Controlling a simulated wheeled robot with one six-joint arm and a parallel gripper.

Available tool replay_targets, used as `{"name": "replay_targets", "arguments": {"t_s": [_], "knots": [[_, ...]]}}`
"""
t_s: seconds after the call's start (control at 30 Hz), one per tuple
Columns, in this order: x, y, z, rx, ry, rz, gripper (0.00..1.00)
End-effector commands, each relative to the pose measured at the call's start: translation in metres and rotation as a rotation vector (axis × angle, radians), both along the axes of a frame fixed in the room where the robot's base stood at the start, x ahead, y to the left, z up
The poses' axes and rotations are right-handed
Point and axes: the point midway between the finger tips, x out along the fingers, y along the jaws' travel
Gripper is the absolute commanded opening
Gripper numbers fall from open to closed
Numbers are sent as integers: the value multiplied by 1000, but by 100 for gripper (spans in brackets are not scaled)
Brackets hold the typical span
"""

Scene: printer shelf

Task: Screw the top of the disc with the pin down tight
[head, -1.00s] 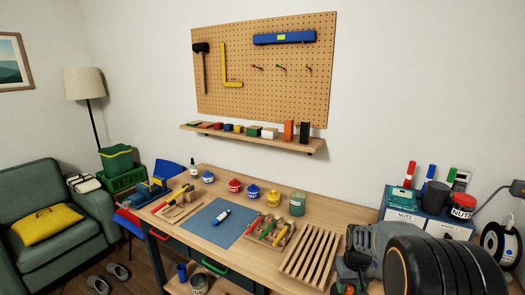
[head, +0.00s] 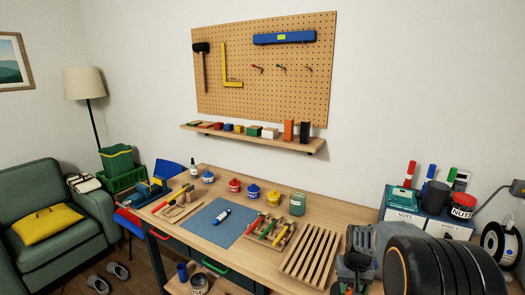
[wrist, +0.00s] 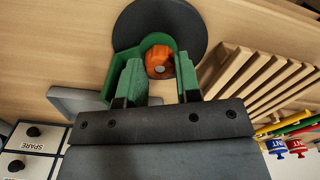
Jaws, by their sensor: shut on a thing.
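A dark round disc (wrist: 190,22) lies flat on the wood bench in the wrist view. An orange top (wrist: 158,53) with a small grey pin end in its middle sits over the disc. A green curved piece (wrist: 120,66) lies around its far and left sides. My gripper (wrist: 159,72) has its two green fingers on either side of the orange top and is shut on it. The finger contact and the underside of the top are hidden. In the head view my gripper (head: 355,268) is at the bench's right end, where my arm hides the disc.
A slatted wooden rack (head: 312,255) stands close left of my gripper. Labelled boxes (head: 402,219) and several pens stand to the right. A blue mat (head: 222,230) holds a small bottle. Jars (head: 235,185) stand along the back of the bench.

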Motion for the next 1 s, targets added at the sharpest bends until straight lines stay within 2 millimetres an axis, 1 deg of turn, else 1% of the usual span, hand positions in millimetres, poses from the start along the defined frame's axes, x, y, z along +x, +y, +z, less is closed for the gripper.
{"name": "replay_targets", "arguments": {"t_s": [0.1,0.5,0.7,0.83,1.0], "knots": [[0,0,0,0,1,-197,18],[0,0,0,0,0,-880,18],[0,0,-1,-1,0,-1184,18],[0,0,-1,-1,0,-1305,18],[0,0,-1,-1,1,-1357,18]]}}
